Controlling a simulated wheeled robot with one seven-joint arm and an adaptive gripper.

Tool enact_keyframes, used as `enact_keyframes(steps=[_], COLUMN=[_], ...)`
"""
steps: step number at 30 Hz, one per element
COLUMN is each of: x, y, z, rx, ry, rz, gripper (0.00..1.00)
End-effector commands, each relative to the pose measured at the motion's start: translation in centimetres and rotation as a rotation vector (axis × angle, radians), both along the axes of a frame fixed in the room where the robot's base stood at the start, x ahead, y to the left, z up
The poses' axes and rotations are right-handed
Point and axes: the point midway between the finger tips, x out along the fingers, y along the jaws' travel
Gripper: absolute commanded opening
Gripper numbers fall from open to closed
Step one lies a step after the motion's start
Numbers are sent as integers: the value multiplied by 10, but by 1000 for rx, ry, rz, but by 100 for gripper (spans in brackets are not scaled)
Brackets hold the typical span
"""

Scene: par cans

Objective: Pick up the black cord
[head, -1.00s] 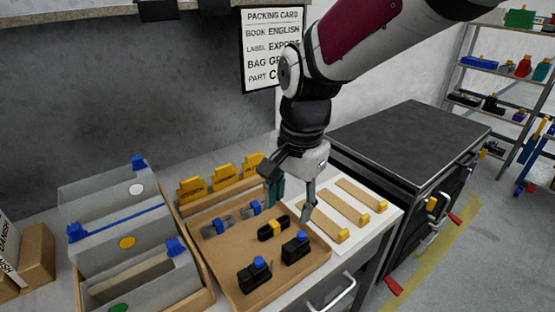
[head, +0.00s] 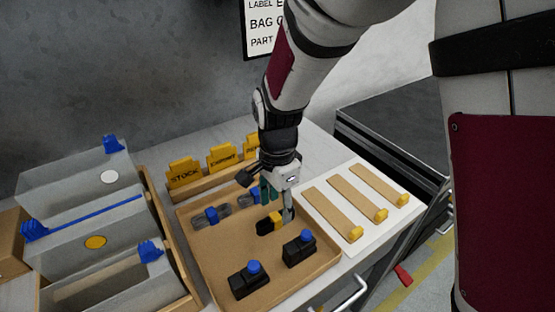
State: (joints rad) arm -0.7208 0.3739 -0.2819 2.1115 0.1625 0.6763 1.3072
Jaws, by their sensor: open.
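The teal finger shows just behind the cord. I cannot tell whether either finger touches it.
Two grey cords with blue bands (head: 211,215) lie behind and left in the tray. Two black blocks with blue knobs (head: 250,280) stand in front. Yellow-tabbed strips (head: 332,213) lie on a white sheet to the right. Clear bins (head: 90,235) stand left.

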Motion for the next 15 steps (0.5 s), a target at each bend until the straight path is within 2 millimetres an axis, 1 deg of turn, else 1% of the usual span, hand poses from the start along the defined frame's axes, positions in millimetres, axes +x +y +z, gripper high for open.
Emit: enact_keyframes(steps=[4,10,12,15], x=[0,1,1,1], y=[2,7,8,8], z=[-12,-42,-48,-53], rx=[-1,-2,0,1], ry=[2,3,2,1], rz=[0,-1,-1,0], gripper=[48,48,48,48])
